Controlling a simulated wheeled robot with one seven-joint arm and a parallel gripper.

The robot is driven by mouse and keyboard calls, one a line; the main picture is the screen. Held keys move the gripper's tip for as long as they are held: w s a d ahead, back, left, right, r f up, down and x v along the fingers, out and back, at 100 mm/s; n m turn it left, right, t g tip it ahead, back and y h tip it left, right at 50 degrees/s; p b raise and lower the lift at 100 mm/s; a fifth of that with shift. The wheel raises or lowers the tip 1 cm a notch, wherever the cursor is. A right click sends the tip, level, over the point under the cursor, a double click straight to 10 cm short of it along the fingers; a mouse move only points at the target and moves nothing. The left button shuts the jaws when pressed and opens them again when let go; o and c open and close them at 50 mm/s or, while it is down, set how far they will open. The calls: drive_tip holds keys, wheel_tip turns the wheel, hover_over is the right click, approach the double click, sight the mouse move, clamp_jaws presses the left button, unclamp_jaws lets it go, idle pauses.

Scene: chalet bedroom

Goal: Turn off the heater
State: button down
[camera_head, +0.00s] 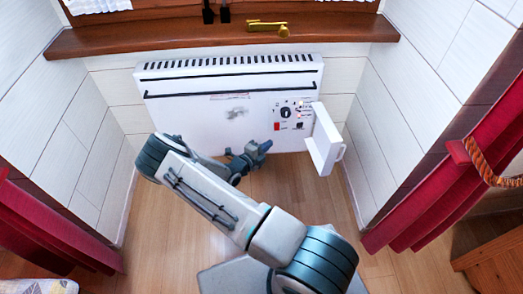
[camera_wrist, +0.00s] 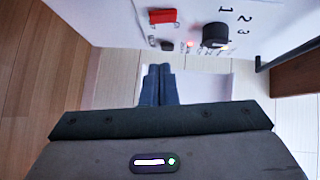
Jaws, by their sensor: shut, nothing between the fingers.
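The white heater (camera_head: 190,112) stands against the wall below the window sill. Its controls are on its right part: a black dial (camera_head: 286,112) and a red switch (camera_head: 277,126). In the wrist view the red switch (camera_wrist: 162,16) and the dial (camera_wrist: 215,34) with numbers show up close. A small red light (camera_wrist: 190,44) between them glows. A white cover (camera_head: 324,140) stands swung open at the heater's right side. My gripper (camera_head: 264,146) is shut and empty, low in front of the heater and below the switch. Its fingers (camera_wrist: 158,70) appear apart from the switch.
White walls close in on both sides. Red curtains (camera_head: 440,190) hang at left and right. The wooden floor (camera_head: 140,215) below the heater is clear.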

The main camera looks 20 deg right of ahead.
sight(279, 129)
drive_tip(key=shift+w+d+f+b, duration=0.2)
drive_tip(key=shift+w+d+b, duration=0.35)
drive_tip(key=shift+w+d, duration=0.45)
drive_tip(key=shift+w+d+f+b, duration=0.2)
drive_tip(key=shift+w+d+b, duration=0.35)
drive_tip(key=shift+w+d, duration=0.4)
drive_tip(key=shift+w+d+f+b, duration=0.2)
drive_tip(key=shift+w+d+b, duration=0.45)
drive_tip(key=shift+w, duration=0.5)
